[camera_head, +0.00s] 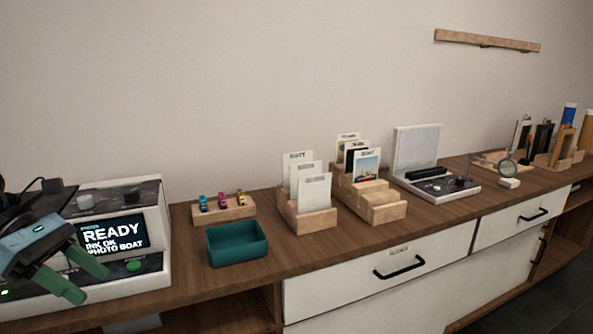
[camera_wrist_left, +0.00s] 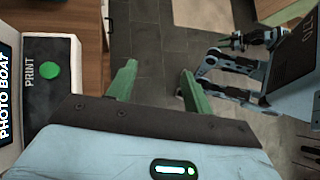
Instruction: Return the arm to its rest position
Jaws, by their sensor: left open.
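My left gripper (camera_head: 76,275) is at the left of the head view, in front of the white printing machine (camera_head: 155,213). Its two green fingers are spread apart with nothing between them. In the left wrist view the open fingers (camera_wrist_left: 156,85) stand over the grey tiled floor, clear of the cabinet. The machine's green print button (camera_wrist_left: 50,71) lies to the left of the fingers, apart from them. The machine's screen (camera_head: 112,235) reads "READY, INK OK, PHOTO BOAT". My right gripper is not in the head view.
A teal tray (camera_head: 238,258), a wooden block with small toy cars (camera_head: 222,209) and wooden card holders (camera_head: 308,221) stand on the wooden cabinet top (camera_head: 190,283). An open white case (camera_head: 436,187) and a magnifier (camera_head: 507,168) stand farther right. The floor in front is clear.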

